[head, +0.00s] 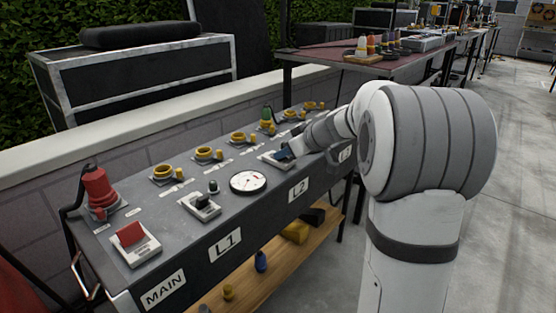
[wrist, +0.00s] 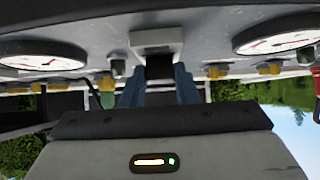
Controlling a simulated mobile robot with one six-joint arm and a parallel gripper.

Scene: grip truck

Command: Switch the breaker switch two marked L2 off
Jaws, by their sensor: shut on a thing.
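The L2 breaker switch (head: 270,162) sits on a pale plate on the dark panel top, behind the L2 label (head: 299,189). My gripper (head: 287,153) reaches down to it from the right and covers most of it in the head view. In the wrist view its blue-grey fingers (wrist: 157,88) are on either side of the dark switch lever (wrist: 158,66), shut on it, with the pale base plate (wrist: 157,40) just beyond. The lever's exact tilt is hard to tell, as the fingers hide part of it.
The L1 breaker switch (head: 201,204) and a round dial (head: 248,182) lie left of my gripper. The red MAIN switch (head: 130,234) and a red plug (head: 98,190) are at the near end. Yellow sockets (head: 204,153) line the back edge.

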